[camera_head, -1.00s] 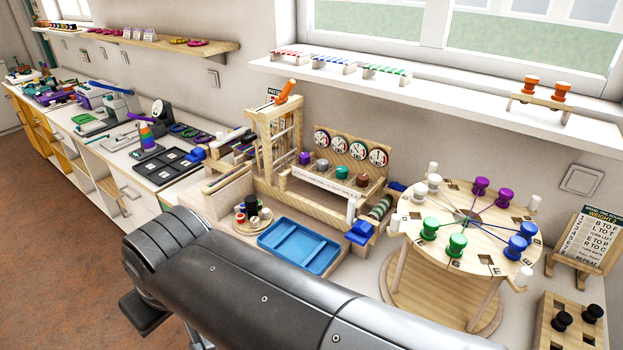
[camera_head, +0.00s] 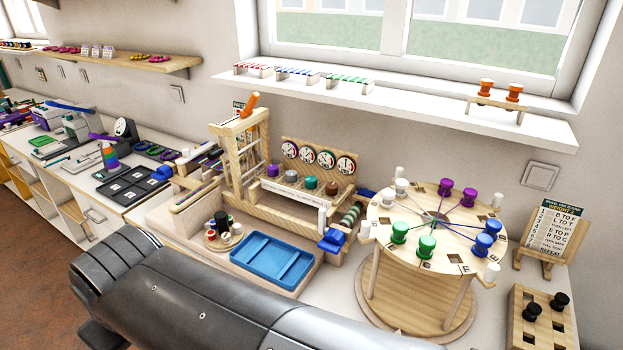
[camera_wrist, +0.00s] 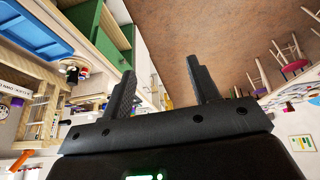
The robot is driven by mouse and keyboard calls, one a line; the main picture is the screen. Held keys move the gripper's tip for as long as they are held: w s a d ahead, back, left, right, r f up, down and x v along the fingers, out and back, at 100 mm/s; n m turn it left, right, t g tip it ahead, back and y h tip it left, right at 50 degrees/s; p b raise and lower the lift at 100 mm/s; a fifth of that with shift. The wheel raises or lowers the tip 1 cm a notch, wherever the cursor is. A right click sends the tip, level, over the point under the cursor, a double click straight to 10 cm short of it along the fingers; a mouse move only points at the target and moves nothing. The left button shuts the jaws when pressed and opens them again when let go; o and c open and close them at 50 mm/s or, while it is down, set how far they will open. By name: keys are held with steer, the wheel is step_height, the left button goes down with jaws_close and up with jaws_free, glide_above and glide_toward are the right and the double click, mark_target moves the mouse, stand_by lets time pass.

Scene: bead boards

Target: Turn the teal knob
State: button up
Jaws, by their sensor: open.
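The teal knob (camera_head: 311,183) is a small round knob in the head view. It sits in a row on the pale wooden stand, between a grey knob (camera_head: 291,176) and a brown knob (camera_head: 331,188), with a purple knob (camera_head: 273,171) at the row's left end. Several round dials (camera_head: 325,159) stand behind the row. My gripper (camera_wrist: 162,84) shows only in the wrist view. Its two fingers are apart with nothing between them, well away from the knob. I cannot make out the teal knob in the wrist view.
A blue tray (camera_head: 272,262) lies in front of the knob stand. A round wooden table with coloured spools (camera_head: 465,262) stands to its right. A wooden frame with an orange handle (camera_head: 240,125) rises at the left. My arm crosses the foreground. A shelf (camera_head: 400,110) hangs above.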

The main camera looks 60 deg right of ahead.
steer(key=w+d+f+n+g+h, duration=0.2)
steer(key=w+d+f+n+g, duration=0.15)
steer(key=w, duration=0.45)
steer(key=w+d+r+m, duration=0.1)
steer(key=w+d+r, duration=0.1)
steer(key=w+d, duration=0.5)
steer(key=r+m+t, duration=0.2)
steer(key=m, duration=0.6)
glide_above(312, 179)
steer(key=s+a, duration=0.2)
steer(key=s, duration=0.2)
steer(key=x, duration=1)
steer(key=shift+w+a+f, duration=0.1)
steer(key=shift+w+f, duration=0.05)
steer(key=shift+f, duration=0.15)
steer(key=shift+c, duration=0.3)
steer(key=c, duration=0.9)
